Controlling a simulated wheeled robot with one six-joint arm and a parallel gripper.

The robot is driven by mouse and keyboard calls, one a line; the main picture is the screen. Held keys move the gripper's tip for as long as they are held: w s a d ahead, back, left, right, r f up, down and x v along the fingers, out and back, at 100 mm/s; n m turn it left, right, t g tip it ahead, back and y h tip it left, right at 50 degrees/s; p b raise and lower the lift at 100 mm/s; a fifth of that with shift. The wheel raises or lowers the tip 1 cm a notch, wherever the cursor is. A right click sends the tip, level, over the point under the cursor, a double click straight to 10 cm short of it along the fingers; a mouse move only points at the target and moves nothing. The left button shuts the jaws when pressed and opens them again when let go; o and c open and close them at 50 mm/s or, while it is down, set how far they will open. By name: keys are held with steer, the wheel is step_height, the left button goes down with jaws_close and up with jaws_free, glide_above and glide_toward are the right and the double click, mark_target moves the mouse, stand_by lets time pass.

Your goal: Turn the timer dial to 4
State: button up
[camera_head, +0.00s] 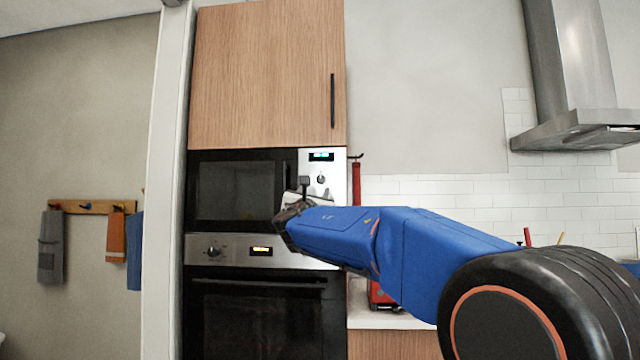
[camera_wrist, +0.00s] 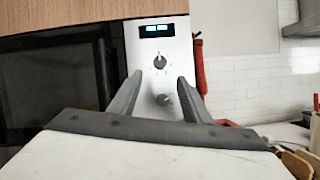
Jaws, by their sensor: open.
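The microwave's silver control panel (camera_wrist: 143,48) has a lit display (camera_wrist: 157,31) at its top. Below it are an upper dial (camera_wrist: 160,63) with small marks around it and a lower dial (camera_wrist: 164,99). The marks are too small to read, and I cannot tell which dial is the timer. In the wrist view my gripper (camera_wrist: 160,78) is open, its two fingers apart in front of the panel. The lower dial shows between the fingers, with no visible contact. In the head view my gripper hides the panel's lower part; the upper dial (camera_head: 321,179) stays visible.
The microwave door (camera_head: 235,190) is left of the panel. An oven (camera_head: 255,315) with its own knob (camera_head: 213,251) and display (camera_head: 262,250) is below. A wooden cupboard (camera_head: 265,75) is above. A red object (camera_head: 356,185) hangs close to the panel's right side.

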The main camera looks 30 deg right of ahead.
mark_target(321, 180)
steer(key=x, duration=1)
steer(key=shift+w+d+r, duration=0.15)
steer(key=shift+w, duration=0.05)
steer(key=c, duration=1)
